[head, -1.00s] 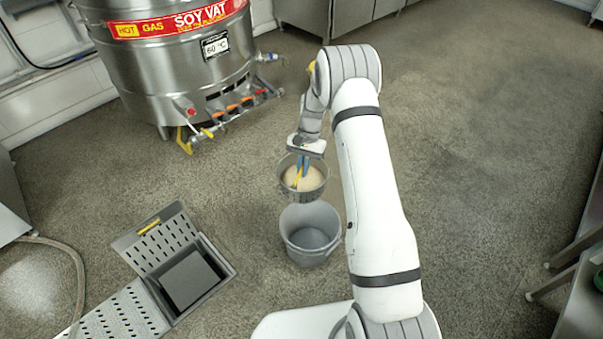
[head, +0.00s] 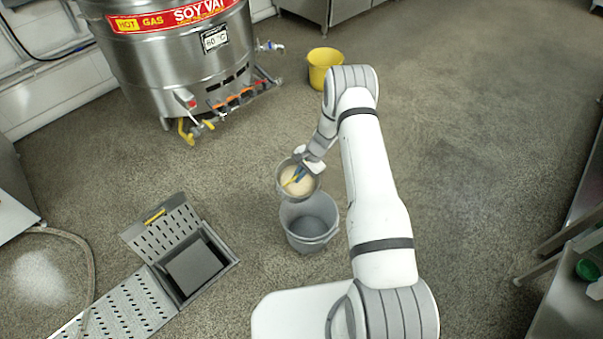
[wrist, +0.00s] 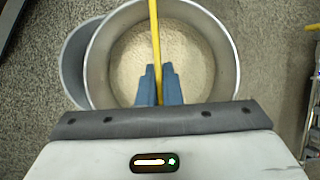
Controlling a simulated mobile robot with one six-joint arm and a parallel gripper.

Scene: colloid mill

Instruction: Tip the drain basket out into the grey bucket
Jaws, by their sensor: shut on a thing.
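The drain basket (head: 285,187) is a round grey metal pail with a yellow handle bar and a pale, cream-coloured mass inside. In the wrist view the basket (wrist: 228,55) fills the upper middle, its pale contents (wrist: 125,75) spread across the inside. My gripper (head: 299,174) is shut on the yellow handle; its blue fingers (wrist: 158,75) pinch the bar in the wrist view. The basket is held above the grey bucket (head: 310,228), over its far-left rim, and looks somewhat tilted. The bucket stands on the floor and its visible inside looks empty. Part of it (wrist: 75,60) shows behind the basket.
An open floor drain (head: 208,285) with a raised perforated lid (head: 160,235) lies at left. The steel soy vat (head: 185,65) with valves stands behind. A yellow bucket (head: 322,64) sits beyond my arm. A metal bench (head: 570,300) is at right. Floor at right is clear.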

